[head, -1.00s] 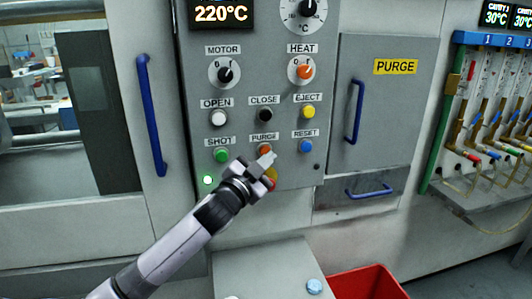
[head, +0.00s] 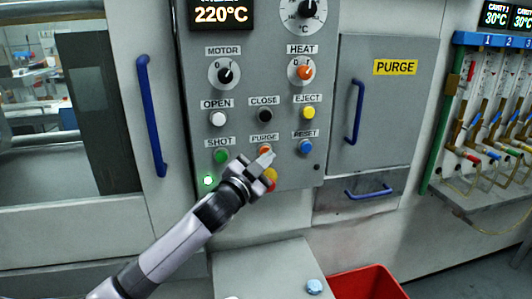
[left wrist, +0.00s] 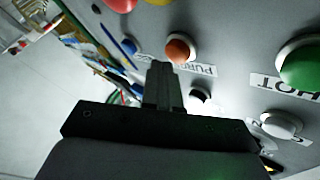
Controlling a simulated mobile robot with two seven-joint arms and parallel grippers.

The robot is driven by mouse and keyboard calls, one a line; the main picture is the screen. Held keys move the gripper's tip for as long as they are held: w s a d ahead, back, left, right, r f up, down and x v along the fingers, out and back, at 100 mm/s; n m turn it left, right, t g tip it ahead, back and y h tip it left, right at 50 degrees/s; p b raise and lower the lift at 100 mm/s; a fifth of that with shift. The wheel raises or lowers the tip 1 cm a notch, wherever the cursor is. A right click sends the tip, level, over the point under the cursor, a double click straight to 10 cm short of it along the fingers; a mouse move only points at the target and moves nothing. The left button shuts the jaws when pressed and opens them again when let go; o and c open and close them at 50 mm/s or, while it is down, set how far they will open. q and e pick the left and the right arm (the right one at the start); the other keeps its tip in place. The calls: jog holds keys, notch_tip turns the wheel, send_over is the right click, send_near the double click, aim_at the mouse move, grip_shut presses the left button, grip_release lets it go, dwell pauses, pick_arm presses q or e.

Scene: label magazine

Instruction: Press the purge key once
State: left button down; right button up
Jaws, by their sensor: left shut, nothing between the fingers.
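The purge key is an orange round button (head: 264,149) under the PURGE label (head: 264,138) on the grey control panel (head: 240,140). My left gripper (head: 266,158) is shut and empty, its fingertips just in front of the key's lower part. In the left wrist view the orange key (left wrist: 180,49) shows right beside the tips of the shut fingers (left wrist: 160,68). I cannot tell whether the tips touch it. The key's lower edge is partly hidden by the fingers in the head view. My right gripper is not in view.
A green SHOT button (head: 222,156) is left of the key and a blue RESET button (head: 305,146) right of it. A red and yellow button (head: 271,181) is partly hidden behind the gripper. A green lamp (head: 208,181) is lit. A red bin (head: 368,283) stands below.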

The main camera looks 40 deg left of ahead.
pick_arm(q)
jog(key=shift+w+a, duration=0.35)
jog(key=shift+a, duration=0.05)
dwell(1.0)
jog(key=shift+s, duration=0.1)
jog(key=shift+s+d+p, duration=0.3)
jog(key=shift+s+d, duration=0.2)
jog(key=shift+d, duration=0.15)
jog(key=s+d, duration=0.3)
jog(key=shift+s+d+p, duration=0.1)
jog(key=shift+d+p, duration=0.3)
dwell(0.8)
